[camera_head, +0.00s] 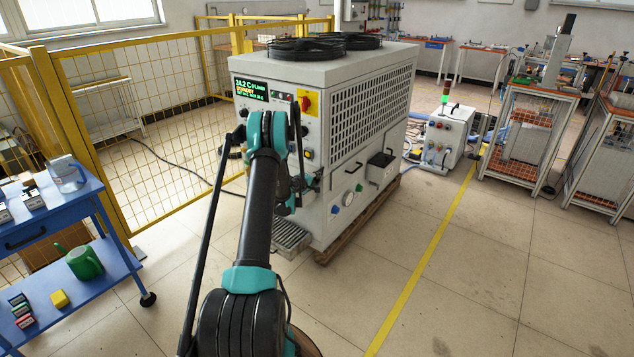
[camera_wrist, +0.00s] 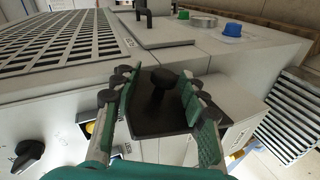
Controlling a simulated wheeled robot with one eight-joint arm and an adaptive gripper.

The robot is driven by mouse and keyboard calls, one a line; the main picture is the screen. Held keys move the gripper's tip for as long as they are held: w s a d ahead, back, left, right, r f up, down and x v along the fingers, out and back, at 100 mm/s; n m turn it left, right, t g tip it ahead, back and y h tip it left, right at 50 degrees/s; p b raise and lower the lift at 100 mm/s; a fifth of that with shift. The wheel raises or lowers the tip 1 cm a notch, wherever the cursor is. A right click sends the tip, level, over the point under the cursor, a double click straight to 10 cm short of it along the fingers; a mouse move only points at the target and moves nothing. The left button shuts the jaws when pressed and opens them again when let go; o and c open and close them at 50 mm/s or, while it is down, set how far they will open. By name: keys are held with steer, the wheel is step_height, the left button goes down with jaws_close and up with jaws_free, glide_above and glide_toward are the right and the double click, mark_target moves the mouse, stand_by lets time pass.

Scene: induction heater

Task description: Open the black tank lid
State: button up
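The black tank lid (camera_wrist: 150,127) shows in the wrist view as a dark flat plate with a round black knob (camera_wrist: 163,80) standing up from it. It lies flat against its light grey housing and looks closed. My gripper (camera_wrist: 156,76) is open, with one teal finger on each side of the knob. Gaps show between the knob and both fingers, and I see no grip on it. In the head view my arm reaches to the front corner of the large grey chiller (camera_head: 355,105) and hides most of the gripper and this lid.
A black handled part (camera_head: 381,160), a gauge and a blue knob (camera_head: 335,209) sit on the chiller's right side. A yellow fence (camera_head: 160,130) stands at left, with a blue cart (camera_head: 40,228) before it.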

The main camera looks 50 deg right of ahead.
steer(key=v, duration=1.2)
